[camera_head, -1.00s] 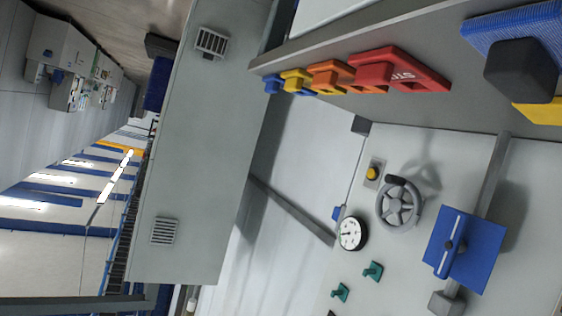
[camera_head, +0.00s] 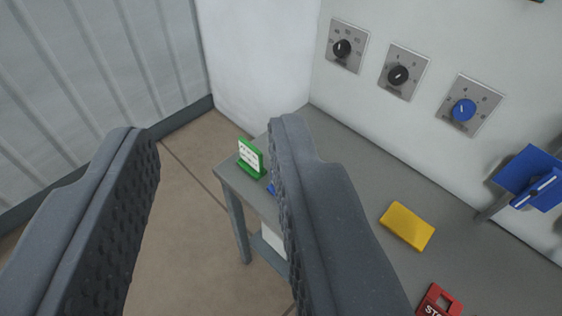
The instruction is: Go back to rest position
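My gripper (camera_head: 208,138) shows large in the camera view. Its two dark, studded fingers stand wide apart with nothing between them but the view of the brown floor and the grey table's edge. The gripper is open and empty. It appears in front of the left end of the grey table (camera_head: 350,170), and its right finger hides part of the tabletop and a small blue thing there.
On the table are a green stand with a white face (camera_head: 251,158), a yellow block (camera_head: 407,226) and a red STOP piece (camera_head: 438,302). Dials (camera_head: 398,75) and a blue fixture (camera_head: 532,180) are on the white wall behind. Open floor (camera_head: 185,215) lies left.

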